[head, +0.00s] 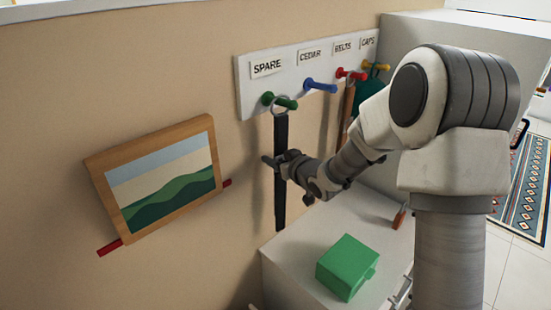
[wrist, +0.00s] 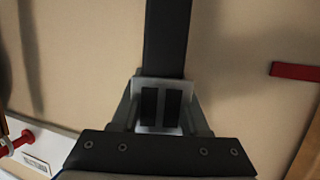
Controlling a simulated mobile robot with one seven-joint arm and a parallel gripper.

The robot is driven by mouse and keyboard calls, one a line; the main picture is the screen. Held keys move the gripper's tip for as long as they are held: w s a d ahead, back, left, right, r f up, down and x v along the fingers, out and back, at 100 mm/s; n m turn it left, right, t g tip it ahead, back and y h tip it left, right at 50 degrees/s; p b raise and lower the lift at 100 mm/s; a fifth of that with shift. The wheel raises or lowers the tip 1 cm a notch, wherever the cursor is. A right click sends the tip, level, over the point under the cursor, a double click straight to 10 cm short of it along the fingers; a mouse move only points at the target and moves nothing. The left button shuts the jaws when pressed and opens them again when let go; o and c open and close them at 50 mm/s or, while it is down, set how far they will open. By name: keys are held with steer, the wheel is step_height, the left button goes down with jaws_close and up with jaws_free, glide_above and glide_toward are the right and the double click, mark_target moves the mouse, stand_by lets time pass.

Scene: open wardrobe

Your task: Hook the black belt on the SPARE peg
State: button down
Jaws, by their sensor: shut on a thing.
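The black belt (head: 281,140) hangs straight down along the wall below the SPARE label (head: 267,67). The ring at its top (head: 280,104) appears to be around the green SPARE peg (head: 288,103); how far along the peg it sits is hard to tell. My gripper (head: 276,162) is shut on the belt's strap, partway down, below the peg. In the wrist view the strap (wrist: 167,38) runs away from between the closed fingers (wrist: 160,106). The peg and ring are not clear in the wrist view.
The peg board also has a blue peg (head: 320,85), a red peg (head: 351,74) with a brown strap (head: 347,103), and a yellow peg (head: 376,66) with a teal item. A framed picture (head: 108,188) is at left. A green box (head: 347,265) stands on the white cabinet (head: 290,270) below.

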steer(key=shift+c, duration=1.7)
jaws_free()
steer(key=s+d+r+m+g+h, duration=0.1)
steer(key=s+d+r+m+h, duration=0.1)
steer(key=s+d+r+h, duration=0.55)
steer(key=s+d+r+m+h, duration=0.1)
steer(key=s+d+r+m, duration=0.25)
steer(key=s+d, duration=0.85)
steer(key=s+a+g, duration=0.2)
steer(key=s+g, duration=0.1)
steer(key=s, duration=0.6)
steer(key=s+a+f+g+y, duration=0.1)
steer(key=s+a+g, duration=0.1)
steer(key=s, duration=0.7)
steer(key=shift+s+a+f+g+b, duration=0.2)
steer(key=shift+a+f+g+b, duration=0.1)
steer(key=shift+a+g, duration=0.1)
steer(key=shift+m, duration=0.25)
